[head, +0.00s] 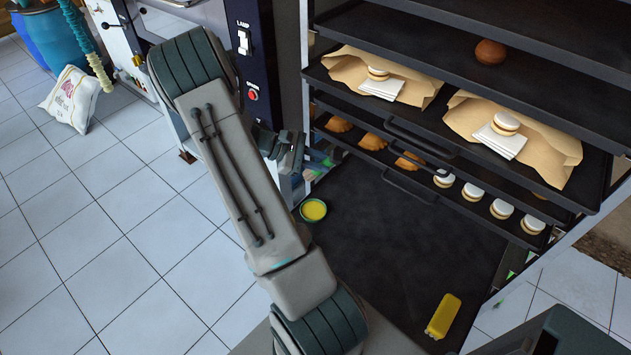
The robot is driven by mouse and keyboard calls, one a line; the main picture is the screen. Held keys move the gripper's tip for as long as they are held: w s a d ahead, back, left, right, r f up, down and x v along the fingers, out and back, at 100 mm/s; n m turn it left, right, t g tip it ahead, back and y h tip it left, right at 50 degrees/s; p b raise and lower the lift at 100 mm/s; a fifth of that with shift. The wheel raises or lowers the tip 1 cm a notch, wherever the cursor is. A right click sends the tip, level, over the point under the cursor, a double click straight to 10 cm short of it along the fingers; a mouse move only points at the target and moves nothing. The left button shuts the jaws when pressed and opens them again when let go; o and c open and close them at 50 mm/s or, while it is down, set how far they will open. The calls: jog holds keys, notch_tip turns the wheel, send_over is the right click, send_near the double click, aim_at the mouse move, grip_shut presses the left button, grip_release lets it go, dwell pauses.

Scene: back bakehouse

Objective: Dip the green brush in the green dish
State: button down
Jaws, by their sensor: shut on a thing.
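The green dish (304,217) is a small round dish with yellow contents. It stands near the left edge of the dark surface (385,250) below the racks. My gripper (303,184) is just above and to the left of the dish in the picture, largely hidden behind my arm. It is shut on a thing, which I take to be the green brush. The brush itself is too hidden to make out, and I cannot tell whether it touches the dish.
A yellow block-like object (443,316) lies at the front right of the dark surface. Black rack trays (440,97) above hold pastries, paper and a brown ball (490,52). A white sack (72,99) and blue barrel (55,42) stand at the left on open tiled floor.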

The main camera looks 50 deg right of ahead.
notch_tip(320, 180, down, 15)
jog(key=b, duration=1.2)
jog(key=shift+s+d+r+b, duration=0.2)
jog(key=shift+s+b, duration=0.1)
jog(key=shift+b, duration=0.05)
jog(key=shift+f+b, duration=0.35)
jog(key=shift+f, duration=0.4)
dwell(1.4)
notch_tip(320, 180, up, 7)
jog(key=p, duration=0.5)
dwell(0.4)
dwell(0.8)
